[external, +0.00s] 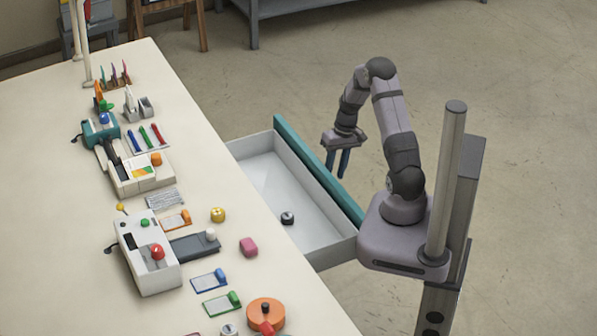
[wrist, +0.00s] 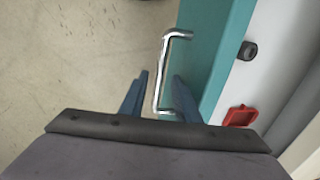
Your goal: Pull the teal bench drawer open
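The teal drawer front (external: 300,151) stands well out from the bench, and the pale drawer interior (external: 262,180) is exposed. In the wrist view the teal front (wrist: 212,60) carries a silver bar handle (wrist: 165,62). My gripper (external: 337,163) hangs with its fingers down on the outer side of the front. In the wrist view its two blue fingers (wrist: 158,97) are apart, with the near part of the handle appearing between them. I cannot tell whether they touch it. The handle is hidden in the external view.
Inside the drawer lie a black round piece (external: 287,217) and a red item (wrist: 240,115). The cream bench top (external: 60,150) holds machines, tags and small parts. Open floor (external: 530,80) lies beyond the drawer front.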

